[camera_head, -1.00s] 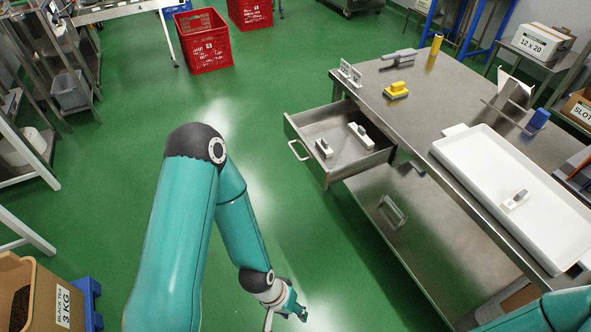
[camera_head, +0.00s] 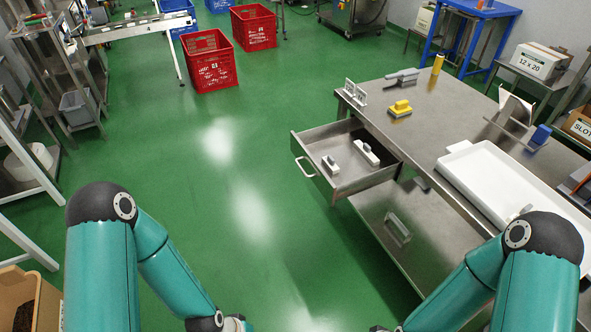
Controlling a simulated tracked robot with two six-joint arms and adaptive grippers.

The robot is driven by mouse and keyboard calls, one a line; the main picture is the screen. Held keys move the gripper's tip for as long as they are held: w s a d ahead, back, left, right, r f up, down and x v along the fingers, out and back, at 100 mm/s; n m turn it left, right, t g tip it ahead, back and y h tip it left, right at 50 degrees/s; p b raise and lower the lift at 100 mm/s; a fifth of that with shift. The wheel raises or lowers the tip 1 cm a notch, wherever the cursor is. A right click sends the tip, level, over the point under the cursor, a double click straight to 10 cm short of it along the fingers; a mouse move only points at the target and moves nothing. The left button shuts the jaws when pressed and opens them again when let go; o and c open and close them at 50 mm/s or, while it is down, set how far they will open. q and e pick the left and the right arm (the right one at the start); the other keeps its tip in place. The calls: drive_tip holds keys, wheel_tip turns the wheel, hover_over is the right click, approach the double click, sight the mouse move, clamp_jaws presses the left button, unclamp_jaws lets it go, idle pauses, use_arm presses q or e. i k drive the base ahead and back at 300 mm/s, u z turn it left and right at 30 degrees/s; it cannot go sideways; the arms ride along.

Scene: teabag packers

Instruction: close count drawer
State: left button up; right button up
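The count drawer (camera_head: 320,178) is pulled out from the left side of the steel table (camera_head: 440,122). Its handle (camera_head: 304,167) is on the outer front panel, facing left. Two small white items (camera_head: 366,152) lie inside it. My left arm stands at the lower left, and its wrist reaches the bottom edge near the middle. My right arm stands at the lower right, in front of the table's near end. Only wrist parts show at the bottom edge; the fingers of both grippers are out of the picture. Both arms are well apart from the drawer.
On the table are a white tray (camera_head: 490,172), a yellow block (camera_head: 400,109), a white stand (camera_head: 355,92) and a blue item (camera_head: 541,134). Red crates (camera_head: 209,61) stand at the back. A cardboard box (camera_head: 20,300) is at the lower left. Green floor left of the drawer is clear.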

sight(356, 175)
drive_tip(key=u, duration=0.1)
drive_tip(key=i, duration=1)
drive_tip(key=u, duration=0.5)
drive_tip(key=k, duration=1)
drive_tip(key=z, duration=0.7)
drive_tip(key=i, duration=0.95)
drive_tip(key=z, duration=0.1)
